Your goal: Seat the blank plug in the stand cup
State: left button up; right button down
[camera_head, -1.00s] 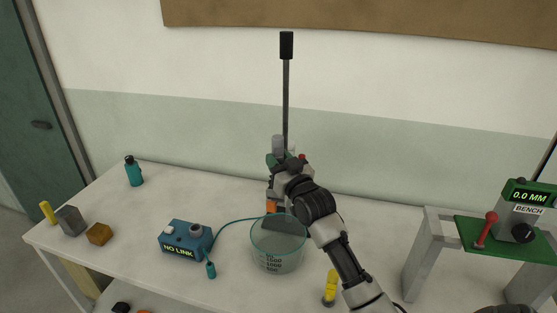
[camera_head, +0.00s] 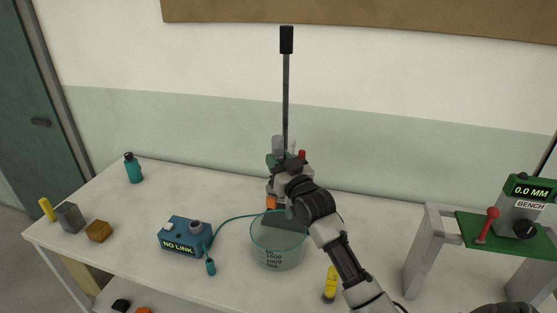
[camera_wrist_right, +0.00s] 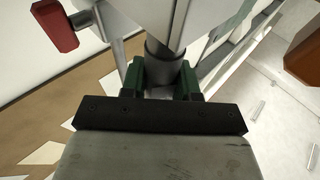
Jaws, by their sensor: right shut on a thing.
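My right gripper (camera_head: 281,160) is at the foot of a tall dark post (camera_head: 286,100) with a black top, at the back of the bench. In the right wrist view its green fingers (camera_wrist_right: 165,80) are shut on a grey cylinder (camera_wrist_right: 165,55), which I take to be the blank plug. In the head view a light grey cylinder (camera_head: 278,144) stands upright just above the gripper. The stand cup cannot be made out; my gripper and wrist hide the base of the post. I cannot tell whether the plug touches it. My left gripper is not in view.
A glass beaker (camera_head: 277,250) stands close in front of my right wrist. A red part (camera_head: 302,154) is right beside the gripper. A blue NO LINK box (camera_head: 186,236) with a cable is to the left. The back left is mostly clear.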

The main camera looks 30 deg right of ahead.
jog(key=shift+f+b, duration=1.35)
jog(key=shift+f, duration=0.8)
jog(key=shift+r, duration=0.1)
jog(key=shift+r+p, duration=2.25)
jog(key=shift+r, duration=0.15)
jog(key=shift+p, duration=0.45)
jog(key=shift+f+b, duration=1.7)
jog(key=shift+f, duration=0.8)
jog(key=c, duration=0.8)
grip_release()
jog(key=shift+c, duration=0.2)
jog(key=shift+o, duration=0.4)
